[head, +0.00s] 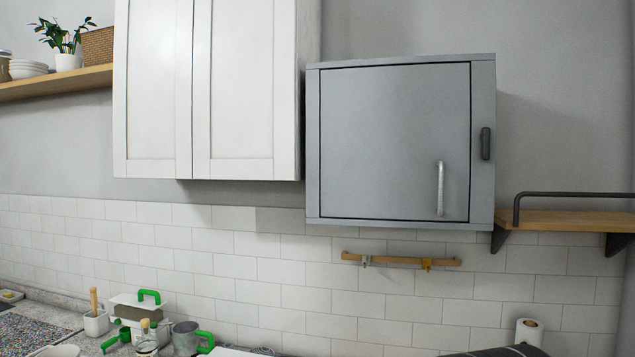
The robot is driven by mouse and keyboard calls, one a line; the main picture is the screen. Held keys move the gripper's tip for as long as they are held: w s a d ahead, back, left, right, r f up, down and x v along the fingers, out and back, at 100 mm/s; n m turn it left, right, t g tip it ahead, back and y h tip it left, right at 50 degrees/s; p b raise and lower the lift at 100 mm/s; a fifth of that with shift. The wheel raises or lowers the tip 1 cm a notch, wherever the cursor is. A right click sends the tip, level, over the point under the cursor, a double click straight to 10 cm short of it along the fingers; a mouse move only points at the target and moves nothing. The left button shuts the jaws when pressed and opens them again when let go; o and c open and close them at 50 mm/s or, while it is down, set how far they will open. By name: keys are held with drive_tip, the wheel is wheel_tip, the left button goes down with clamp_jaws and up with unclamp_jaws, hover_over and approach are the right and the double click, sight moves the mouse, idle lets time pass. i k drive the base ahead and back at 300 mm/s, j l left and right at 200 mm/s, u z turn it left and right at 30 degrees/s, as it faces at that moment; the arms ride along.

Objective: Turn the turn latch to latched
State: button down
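A grey metal cabinet (395,140) hangs on the wall right of centre in the head view, with its door shut flush in the frame. The turn latch (486,143) is a small dark piece on the right frame of the cabinet, beside the door's edge. It stands upright, its long side vertical, and does not visibly cross onto the door. A light metal bar handle (440,188) is upright on the lower right of the door. My gripper is not in view.
White cupboards (205,90) hang close on the left of the grey cabinet. A wooden shelf with a dark rail (575,218) is at the lower right. A wooden hook rail (400,260) is below the cabinet. Green-handled items (190,339) stand on the counter.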

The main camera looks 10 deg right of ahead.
sight(486, 136)
drive_tip(key=z, duration=0.95)
